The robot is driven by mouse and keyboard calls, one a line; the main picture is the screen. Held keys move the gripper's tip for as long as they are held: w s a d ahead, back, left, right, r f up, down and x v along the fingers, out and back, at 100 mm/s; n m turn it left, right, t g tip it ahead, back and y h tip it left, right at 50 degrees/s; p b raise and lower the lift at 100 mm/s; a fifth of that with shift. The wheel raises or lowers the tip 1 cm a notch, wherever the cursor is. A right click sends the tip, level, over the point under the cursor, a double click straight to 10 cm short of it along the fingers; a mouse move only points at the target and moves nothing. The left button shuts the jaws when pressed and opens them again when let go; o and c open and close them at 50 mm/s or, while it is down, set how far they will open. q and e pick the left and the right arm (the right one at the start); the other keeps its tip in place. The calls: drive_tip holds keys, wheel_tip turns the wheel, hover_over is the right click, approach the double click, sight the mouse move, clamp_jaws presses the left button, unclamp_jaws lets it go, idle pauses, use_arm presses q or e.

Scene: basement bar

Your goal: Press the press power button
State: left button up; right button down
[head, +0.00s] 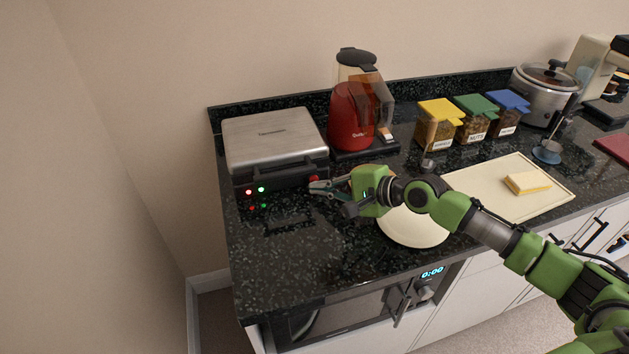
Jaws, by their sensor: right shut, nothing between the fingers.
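The press (272,142) stands at the left end of the dark counter, with a silver lid that is down. Its dark front carries a red light (248,191) and a green light (261,189), both lit, on the left. A red power button (314,178) shows at the right end of the front. My right gripper (314,187) is shut and empty, its fingertips pointing left at the front right corner of the press, close by the red button. I cannot tell whether the tips touch it. My left gripper is not in view.
A red kettle (352,117) stands behind my right gripper. A round cream plate (412,228) lies below my right arm. A cream board (480,204) with a sandwich-like piece (527,183) lies to the right. Jars with coloured lids (437,124) and a slow cooker (545,95) stand at the back.

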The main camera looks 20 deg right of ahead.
drive_tip(key=shift+w, duration=0.3)
idle(0.6)
drive_tip(key=shift+s+r+p, duration=0.15)
drive_tip(key=shift+s+p, duration=0.3)
drive_tip(key=shift+p, duration=0.15)
drive_tip(key=shift+s, duration=0.35)
